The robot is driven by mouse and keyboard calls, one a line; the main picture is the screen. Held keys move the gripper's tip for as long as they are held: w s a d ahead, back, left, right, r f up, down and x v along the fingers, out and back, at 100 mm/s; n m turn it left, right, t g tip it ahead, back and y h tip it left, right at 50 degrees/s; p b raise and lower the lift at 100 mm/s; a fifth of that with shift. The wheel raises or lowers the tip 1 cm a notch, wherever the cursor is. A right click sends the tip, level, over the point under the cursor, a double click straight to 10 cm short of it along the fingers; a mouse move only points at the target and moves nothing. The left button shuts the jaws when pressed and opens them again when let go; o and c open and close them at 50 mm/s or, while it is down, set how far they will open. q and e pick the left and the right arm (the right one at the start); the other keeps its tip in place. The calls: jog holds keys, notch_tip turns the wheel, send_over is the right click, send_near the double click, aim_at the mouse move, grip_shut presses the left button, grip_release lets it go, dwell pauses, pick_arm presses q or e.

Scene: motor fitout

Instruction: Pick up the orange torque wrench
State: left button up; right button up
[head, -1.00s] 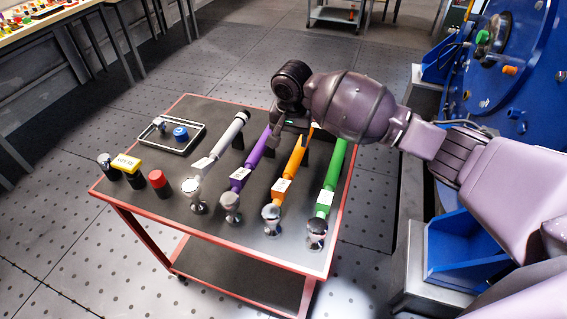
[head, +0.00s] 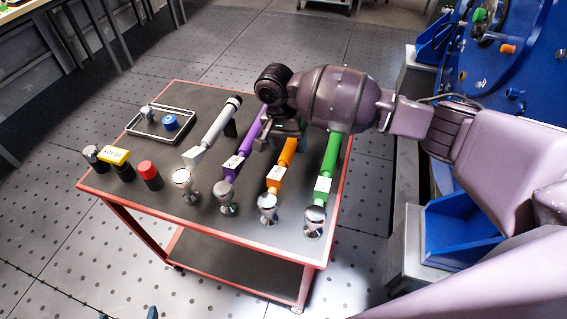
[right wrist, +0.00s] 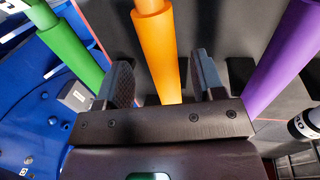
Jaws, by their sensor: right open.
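The orange torque wrench (head: 282,167) lies on the cart between the purple wrench (head: 241,153) and the green wrench (head: 328,165). Its silver head and white label face the near edge; its far part is hidden under my right arm. My right gripper (head: 285,137) is over that far part. In the right wrist view, the orange shaft (right wrist: 155,45) runs between the two fingers of my right gripper (right wrist: 165,82), which stand apart with a gap on each side. The gripper is open. My left gripper is not in view.
The grey wrench (head: 212,136) lies left of the purple one. A small tray (head: 135,130) with a blue part, and several dark cylinders with a yellow label and a red cap (head: 148,170), sit on the cart (head: 130,195). Blue machinery (head: 500,70) stands at the right.

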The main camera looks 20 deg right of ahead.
aim_at(290, 153)
jog(key=f, duration=0.2)
jog(key=f+b, duration=0.1)
jog(key=f, duration=0.1)
jog(key=shift+s+d+f, duration=0.1)
jog(key=shift+s+d, duration=0.05)
jog(key=shift+d, duration=0.1)
grip_shut()
